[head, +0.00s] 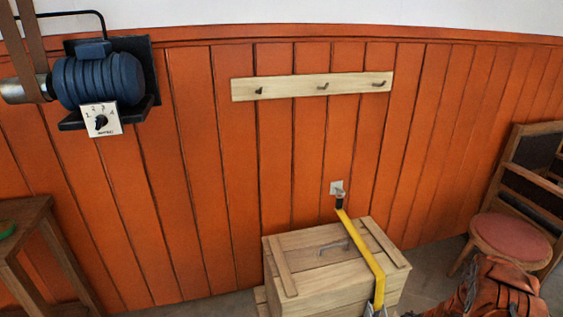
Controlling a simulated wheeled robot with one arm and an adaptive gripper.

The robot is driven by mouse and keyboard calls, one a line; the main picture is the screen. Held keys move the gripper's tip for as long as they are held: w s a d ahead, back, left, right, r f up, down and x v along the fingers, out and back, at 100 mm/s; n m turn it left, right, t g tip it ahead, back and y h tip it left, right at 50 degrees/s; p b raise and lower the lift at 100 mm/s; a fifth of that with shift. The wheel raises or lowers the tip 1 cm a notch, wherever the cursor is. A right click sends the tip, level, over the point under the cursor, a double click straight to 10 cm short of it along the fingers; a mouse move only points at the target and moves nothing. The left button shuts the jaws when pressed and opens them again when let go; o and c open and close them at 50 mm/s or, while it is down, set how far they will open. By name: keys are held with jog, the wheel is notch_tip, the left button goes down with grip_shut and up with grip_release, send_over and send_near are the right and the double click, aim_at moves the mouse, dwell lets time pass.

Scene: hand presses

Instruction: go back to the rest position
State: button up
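My gripper is not in view, and no part of my arm can be made out.
A blue motor (98,80) with a dial switch (101,120) is at upper left. A hook rail (300,88) hangs on the orange wall (210,190). A wooden table (30,214) is left; a chair (508,241) and orange backpack (490,295) are right.

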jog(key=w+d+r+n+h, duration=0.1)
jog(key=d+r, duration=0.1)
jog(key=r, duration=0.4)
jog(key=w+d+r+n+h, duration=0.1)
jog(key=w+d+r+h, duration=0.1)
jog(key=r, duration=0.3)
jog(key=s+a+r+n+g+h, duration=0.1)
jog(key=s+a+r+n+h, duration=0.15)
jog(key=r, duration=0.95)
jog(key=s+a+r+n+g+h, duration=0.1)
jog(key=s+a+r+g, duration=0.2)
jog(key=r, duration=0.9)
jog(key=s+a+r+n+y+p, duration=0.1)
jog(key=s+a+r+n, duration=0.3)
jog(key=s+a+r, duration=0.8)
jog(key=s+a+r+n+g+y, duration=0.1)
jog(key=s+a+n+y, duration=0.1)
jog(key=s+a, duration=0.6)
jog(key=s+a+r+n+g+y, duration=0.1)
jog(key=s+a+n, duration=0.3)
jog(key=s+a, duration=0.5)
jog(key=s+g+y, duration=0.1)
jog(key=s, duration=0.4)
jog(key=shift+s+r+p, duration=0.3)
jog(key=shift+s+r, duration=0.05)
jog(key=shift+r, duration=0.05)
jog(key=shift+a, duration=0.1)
